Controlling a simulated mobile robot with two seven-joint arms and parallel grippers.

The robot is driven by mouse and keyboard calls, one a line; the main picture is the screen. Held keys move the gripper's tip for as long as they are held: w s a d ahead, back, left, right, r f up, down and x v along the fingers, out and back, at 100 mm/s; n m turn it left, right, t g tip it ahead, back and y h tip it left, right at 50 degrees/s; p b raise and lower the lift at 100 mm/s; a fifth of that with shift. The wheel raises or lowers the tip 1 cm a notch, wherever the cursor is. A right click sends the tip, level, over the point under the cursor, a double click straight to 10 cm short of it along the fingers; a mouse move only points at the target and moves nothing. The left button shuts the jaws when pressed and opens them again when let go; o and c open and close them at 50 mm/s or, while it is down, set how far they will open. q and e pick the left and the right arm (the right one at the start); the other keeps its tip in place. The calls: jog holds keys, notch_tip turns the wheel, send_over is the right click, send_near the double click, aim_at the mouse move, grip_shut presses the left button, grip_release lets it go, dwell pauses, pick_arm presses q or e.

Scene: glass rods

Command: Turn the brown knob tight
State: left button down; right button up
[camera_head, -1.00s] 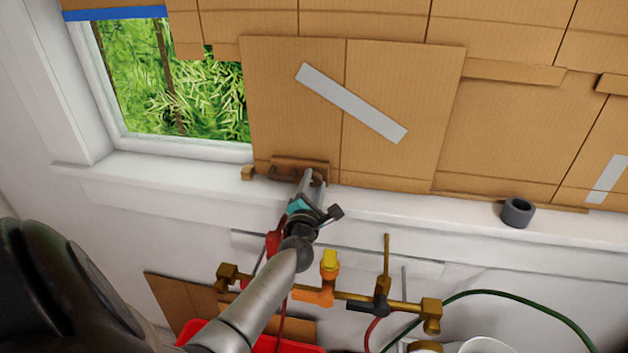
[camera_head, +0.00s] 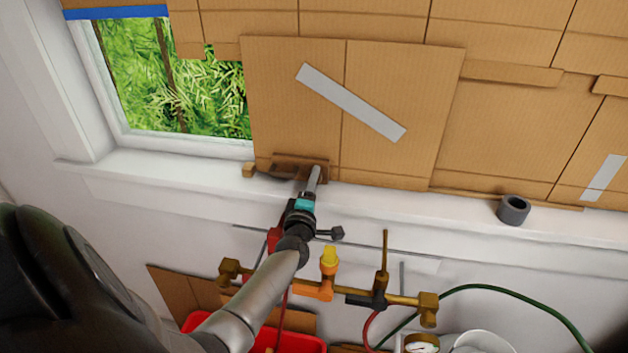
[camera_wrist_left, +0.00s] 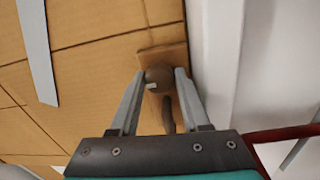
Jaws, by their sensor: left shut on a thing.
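The brown knob (camera_wrist_left: 160,75) is round, with a small pale mark on its side, and sits on a brown plate in the left wrist view. My left gripper (camera_wrist_left: 155,80) has one finger on each side of it and is shut on it. In the head view the gripper (camera_head: 315,174) reaches the brown plate (camera_head: 290,161) at the window sill, and its fingers hide the knob there. A darker brown bar (camera_wrist_left: 168,113) lies between the fingers in the wrist view. My right gripper is not in view.
Cardboard panels (camera_head: 400,80) cover the wall behind the sill (camera_head: 420,202). A dark grey ring (camera_head: 513,209) stands on the sill to the right. Brass pipework (camera_head: 400,299) with a yellow-topped valve (camera_head: 329,258), hoses and a red bin (camera_head: 300,343) lie below.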

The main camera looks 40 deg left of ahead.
pick_arm(q)
jog(key=shift+m, duration=0.4)
jog(key=shift+c, duration=1.8)
grip_release()
jog(key=shift+s+f, duration=0.1)
